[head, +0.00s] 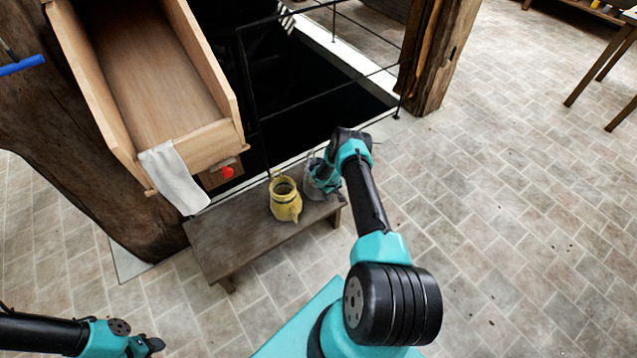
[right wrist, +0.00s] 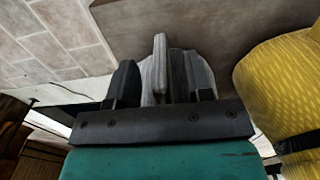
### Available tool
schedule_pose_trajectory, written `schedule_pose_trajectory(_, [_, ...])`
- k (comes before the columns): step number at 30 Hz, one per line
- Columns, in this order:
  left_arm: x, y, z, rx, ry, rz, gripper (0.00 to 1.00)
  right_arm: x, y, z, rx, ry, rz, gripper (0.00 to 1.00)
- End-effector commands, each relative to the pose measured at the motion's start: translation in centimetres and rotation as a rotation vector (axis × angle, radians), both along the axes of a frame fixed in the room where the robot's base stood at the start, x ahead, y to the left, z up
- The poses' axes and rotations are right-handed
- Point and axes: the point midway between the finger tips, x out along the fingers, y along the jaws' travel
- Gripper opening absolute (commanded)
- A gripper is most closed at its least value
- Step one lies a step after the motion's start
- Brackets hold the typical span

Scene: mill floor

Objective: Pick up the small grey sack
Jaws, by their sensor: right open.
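The small grey sack (head: 310,188) stands on the dark wooden bench (head: 235,232), at its right end, partly hidden by my right gripper (head: 324,178). In the right wrist view the grey sack (right wrist: 201,74) is right at the fingers, partly behind them. My right gripper (right wrist: 155,85) is open there, its dark fingers close around the sack; I cannot tell whether they touch it. My left gripper (head: 150,346) is low at the left of the head view, far from the bench; its jaw opening is unclear.
A yellow jug (head: 286,204) stands just left of the sack on the bench, and close at the right in the wrist view (right wrist: 280,90). A wooden chute (head: 205,140) with a white cloth (head: 173,178) hangs over the bench's left. A dark railed opening lies behind.

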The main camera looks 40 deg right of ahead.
Motion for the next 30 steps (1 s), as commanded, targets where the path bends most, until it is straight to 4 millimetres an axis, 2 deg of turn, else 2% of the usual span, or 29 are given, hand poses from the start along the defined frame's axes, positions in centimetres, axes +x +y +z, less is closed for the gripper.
schedule_pose_trajectory(12, [0.0,0.0,0.0,0.0,0.0,0.0,0.43,-0.02,0.0,0.02,0.0,0.0,0.0,0.46])
schedule_pose_trajectory(26, [0.0,0.0,0.0,0.0,0.0,0.0,0.43,-0.02,0.0,0.02,0.0,0.0,0.0,0.02])
schedule_pose_trajectory(30, [0.0,0.0,0.0,0.0,0.0,0.0,0.43,-0.02,0.0,0.02,0.0,0.0,0.0,0.0])
